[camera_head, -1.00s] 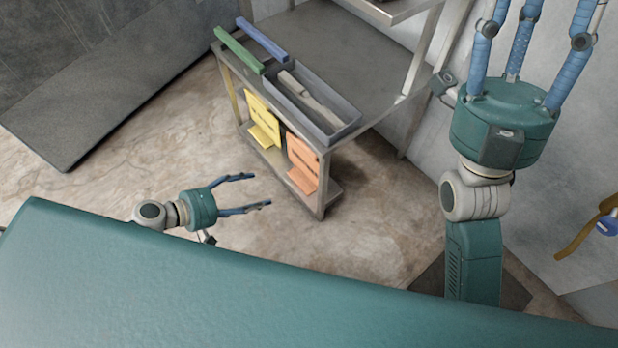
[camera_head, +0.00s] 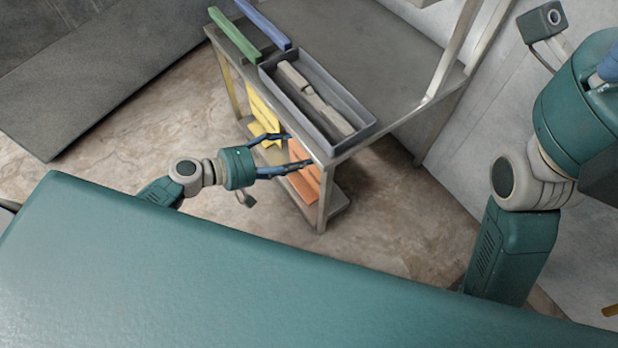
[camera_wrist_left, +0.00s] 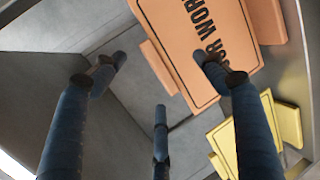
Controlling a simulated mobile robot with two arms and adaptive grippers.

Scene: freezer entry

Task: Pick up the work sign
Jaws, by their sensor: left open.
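The orange work sign (camera_head: 303,188) stands on the low shelf of the metal cart, beside a yellow sign (camera_head: 262,108). In the left wrist view the orange sign (camera_wrist_left: 185,22) fills the upper middle, with black lettering partly readable as "OUR WOR". My left gripper (camera_head: 298,149) is open, its blue fingers reaching in front of the two signs. In the left wrist view one fingertip of the gripper (camera_wrist_left: 160,75) overlaps the orange sign; contact cannot be told. My right gripper (camera_head: 590,95) is at the right edge, its fingers mostly out of frame.
The metal cart (camera_head: 390,45) carries a grey tray (camera_head: 365,128) with a light grey tool (camera_head: 310,95), plus a green bar (camera_head: 234,36) and a blue bar (camera_head: 263,24). A cart leg (camera_head: 325,195) stands just right of the orange sign.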

